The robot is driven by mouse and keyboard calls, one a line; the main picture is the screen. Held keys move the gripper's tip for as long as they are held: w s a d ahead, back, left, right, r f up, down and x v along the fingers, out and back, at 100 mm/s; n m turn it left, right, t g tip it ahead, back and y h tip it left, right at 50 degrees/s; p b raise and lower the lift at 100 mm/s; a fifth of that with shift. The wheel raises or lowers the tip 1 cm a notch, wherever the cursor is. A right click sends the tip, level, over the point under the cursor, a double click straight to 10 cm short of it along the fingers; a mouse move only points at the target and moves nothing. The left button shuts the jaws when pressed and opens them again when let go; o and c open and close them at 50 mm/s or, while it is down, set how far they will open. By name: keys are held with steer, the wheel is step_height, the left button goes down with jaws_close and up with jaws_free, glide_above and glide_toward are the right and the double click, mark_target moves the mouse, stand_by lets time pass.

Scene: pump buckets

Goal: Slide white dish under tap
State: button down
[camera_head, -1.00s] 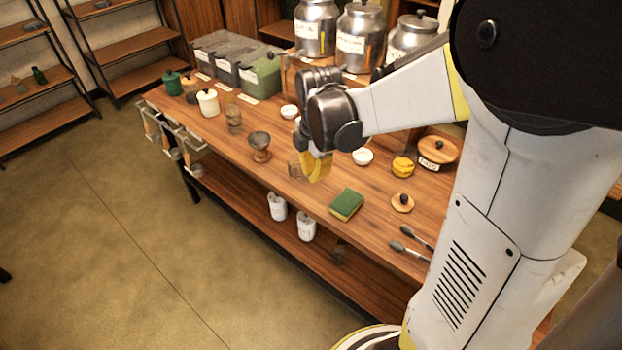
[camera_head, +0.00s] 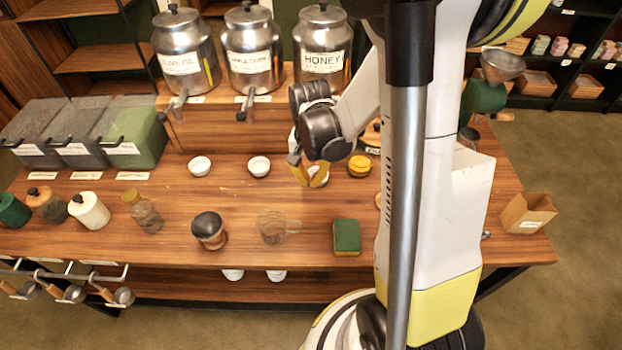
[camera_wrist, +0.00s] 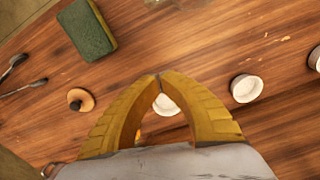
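Three small white dishes stand in a row on the wooden counter: the left dish (camera_head: 199,166), the middle dish (camera_head: 259,167) and the right dish (camera_head: 319,180), which is partly hidden by my yellow fingers. My gripper (camera_head: 308,180) is above the right dish. In the wrist view, the tips of my gripper (camera_wrist: 161,76) meet, and the right dish (camera_wrist: 166,104) shows through the gap behind them, apparently below and not held. Metal canisters have taps: the olive oil tap (camera_head: 179,104) and the middle canister's tap (camera_head: 244,108). The honey canister's (camera_head: 322,45) tap is hidden behind my arm.
A yellow-topped item (camera_head: 360,165) is close to the right of my gripper. A green sponge (camera_head: 346,236), a glass mug (camera_head: 277,226) and a dark-topped cup (camera_head: 209,230) are nearer the front. Lidded grey and green bins (camera_head: 130,140) stand left. The counter (camera_head: 240,200) between is clear.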

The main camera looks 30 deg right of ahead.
mark_target(314, 194)
steer(key=f+b, duration=0.1)
steer(key=f, duration=0.2)
steer(key=f+b, duration=0.2)
steer(key=f, duration=0.2)
steer(key=f+b, duration=0.1)
steer(key=f, duration=0.2)
steer(key=shift+d+f+b, duration=0.25)
steer(key=shift+f+b, duration=0.05)
steer(key=shift+b, duration=0.05)
steer(key=shift+w+d+r, duration=0.25)
steer(key=shift+w+d, duration=0.55)
steer(key=shift+d, duration=0.15)
steer(key=shift+w+d+r+b, duration=0.15)
steer(key=shift+w+d+b, duration=0.15)
steer(key=shift+w+d, duration=0.15)
steer(key=shift+w+d, duration=0.75)
